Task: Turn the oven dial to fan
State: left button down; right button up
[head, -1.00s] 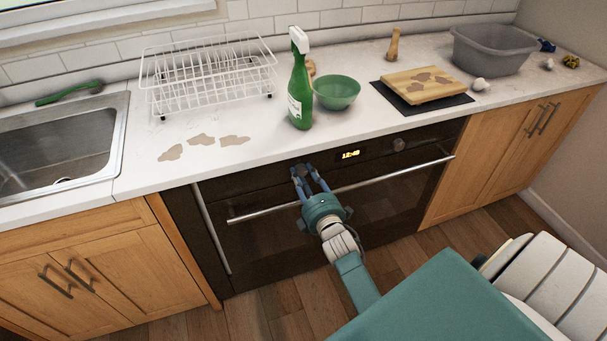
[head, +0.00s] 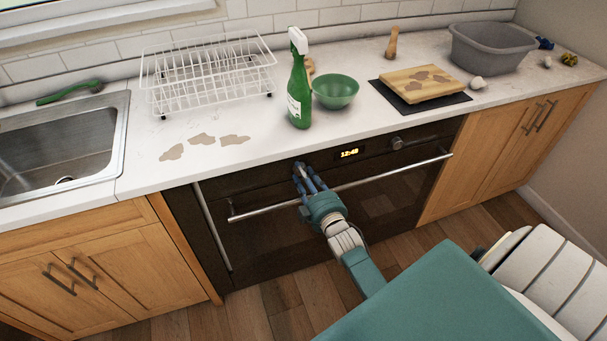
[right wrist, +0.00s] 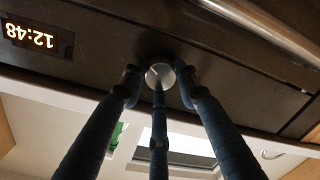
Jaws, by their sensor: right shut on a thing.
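The oven (head: 270,195) is dark, built in under the counter, with a lit clock (head: 349,153) reading 12:48. A silver oven dial (head: 299,165) sits on its panel left of the clock, mostly hidden by my fingers. My right gripper (head: 303,172) is at this dial with its fingers closed in on it. In the right wrist view, the round dial (right wrist: 160,75) shows between the blue fingers of my right gripper (right wrist: 159,82), with a pale mark line on its face. I cannot read any setting labels. My left gripper is not in view.
A second dial (head: 397,141) is right of the clock. The oven handle (head: 345,186) runs just below my fingers. On the counter stand a green spray bottle (head: 299,90), a green bowl (head: 336,92) and a dish rack (head: 207,75). The floor before the oven is bare.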

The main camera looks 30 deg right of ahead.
jog(key=shift+r+m, duration=0.1)
jog(key=shift+m, duration=0.2)
jog(key=o, duration=1.2)
jog(key=shift+w, duration=0.1)
jog(key=shift+c, duration=0.2)
jog(key=v, duration=1.2)
